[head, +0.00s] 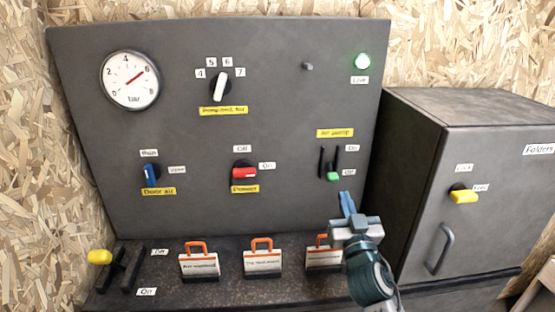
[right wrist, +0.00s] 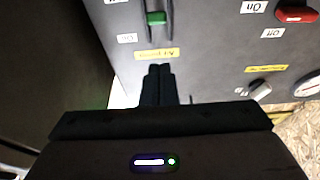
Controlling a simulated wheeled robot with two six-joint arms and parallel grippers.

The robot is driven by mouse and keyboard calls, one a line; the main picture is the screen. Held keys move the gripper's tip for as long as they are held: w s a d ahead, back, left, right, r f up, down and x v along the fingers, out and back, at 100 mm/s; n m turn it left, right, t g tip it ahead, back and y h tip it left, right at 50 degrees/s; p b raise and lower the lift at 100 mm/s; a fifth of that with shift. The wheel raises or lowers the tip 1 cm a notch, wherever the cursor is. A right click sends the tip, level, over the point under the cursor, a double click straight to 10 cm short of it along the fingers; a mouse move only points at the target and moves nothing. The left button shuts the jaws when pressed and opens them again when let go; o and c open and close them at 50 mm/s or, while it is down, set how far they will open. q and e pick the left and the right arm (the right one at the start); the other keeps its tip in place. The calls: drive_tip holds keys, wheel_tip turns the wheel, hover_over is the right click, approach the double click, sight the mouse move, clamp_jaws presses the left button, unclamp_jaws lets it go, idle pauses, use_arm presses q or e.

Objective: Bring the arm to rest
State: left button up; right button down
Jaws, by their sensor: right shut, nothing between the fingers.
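My right gripper (head: 347,197) comes up from the bottom of the head view, its blue-grey fingers together and empty. It stands in front of the panel's lower right part, below the green air supply slider knob (head: 333,176). I see no contact with the panel. In the right wrist view my closed dark fingers (right wrist: 159,72) point at the panel, and the green knob (right wrist: 156,18) shows beyond them, apart. The knob is at the lower end of its slot, beside the "Off" label. My left gripper is out of view.
The grey panel (head: 285,120) carries a gauge (head: 130,80), a white selector, a blue knob, a red switch (head: 244,173) and a lit green lamp (head: 362,61). Several orange-handled tags (head: 198,264) stand along the ledge. A dark cabinet (head: 410,160) with a yellow latch (head: 464,196) stands right.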

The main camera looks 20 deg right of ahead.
drive_tip(key=s+f+g, duration=0.5)
drive_tip(key=s+f, duration=0.2)
drive_tip(key=f, duration=0.3)
drive_tip(key=s+f+g, duration=0.5)
drive_tip(key=s+f, duration=0.1)
drive_tip(key=f, duration=0.3)
drive_tip(key=s+a+f+n+g+y, duration=0.2)
drive_tip(key=s+a+f+g, duration=0.15)
drive_tip(key=s, duration=0.45)
drive_tip(key=s+a+f+n+g+y, duration=0.25)
drive_tip(key=s+f+g, duration=0.2)
drive_tip(key=s, duration=0.45)
wheel_tip(320, 180, down, 24)
drive_tip(key=w+d+m, duration=0.1)
drive_tip(key=w+d, duration=0.1)
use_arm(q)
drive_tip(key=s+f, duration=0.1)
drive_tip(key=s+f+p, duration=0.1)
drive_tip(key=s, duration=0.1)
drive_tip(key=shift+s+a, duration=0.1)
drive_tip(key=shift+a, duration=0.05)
use_arm(e)
drive_tip(key=s+f, duration=0.6)
drive_tip(key=f, duration=0.4)
drive_tip(key=s+d+f+g, duration=0.1)
drive_tip(key=s+f, duration=0.6)
drive_tip(key=f, duration=0.3)
drive_tip(key=shift+f, duration=0.35)
